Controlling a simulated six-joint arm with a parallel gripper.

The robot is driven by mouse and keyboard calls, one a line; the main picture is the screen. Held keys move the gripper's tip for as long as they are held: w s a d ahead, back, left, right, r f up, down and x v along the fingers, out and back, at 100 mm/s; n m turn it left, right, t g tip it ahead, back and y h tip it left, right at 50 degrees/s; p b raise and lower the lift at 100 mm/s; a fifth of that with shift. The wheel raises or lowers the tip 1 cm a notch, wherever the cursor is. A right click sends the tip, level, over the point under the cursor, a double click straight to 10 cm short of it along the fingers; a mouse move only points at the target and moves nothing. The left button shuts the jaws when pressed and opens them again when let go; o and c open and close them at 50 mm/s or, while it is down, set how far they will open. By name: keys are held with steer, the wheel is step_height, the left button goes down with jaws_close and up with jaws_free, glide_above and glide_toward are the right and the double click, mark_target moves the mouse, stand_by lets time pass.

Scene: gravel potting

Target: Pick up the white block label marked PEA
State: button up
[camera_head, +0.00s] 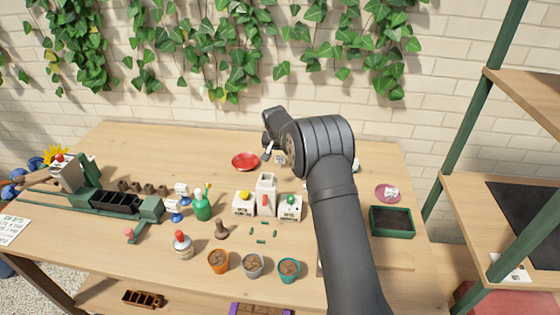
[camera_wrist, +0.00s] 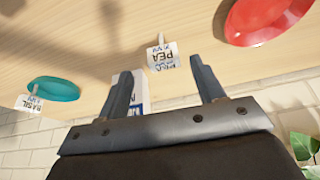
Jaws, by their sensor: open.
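The white block label marked PEA (camera_wrist: 161,57) shows in the wrist view, upside down, on the wooden table. It has a thin stub on one end. My gripper (camera_wrist: 160,67) is open and empty. Its two fingers point toward the label, which appears between and just past the fingertips; none of it looks gripped. In the head view my gripper (camera_head: 268,152) is low over the back of the table, beside the red saucer (camera_head: 245,161). A small whitish piece (camera_head: 280,160) there may be the label, but its text is unreadable.
In the wrist view, a white carton with blue print (camera_wrist: 137,92) is partly behind one finger, and a BASIL label (camera_wrist: 30,103) rests at a teal saucer (camera_wrist: 55,88). White containers (camera_head: 266,197), pots (camera_head: 253,265) and a green tray (camera_head: 391,221) stand nearer the front.

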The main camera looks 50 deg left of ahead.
mark_target(280, 157)
steer(key=shift+a+x, duration=0.15)
steer(key=shift+x, duration=1)
steer(key=shift+a+x, duration=0.1)
steer(key=shift+x, duration=1.1)
steer(key=shift+s, duration=0.1)
steer(key=shift+c, duration=0.2)
steer(key=c, duration=1)
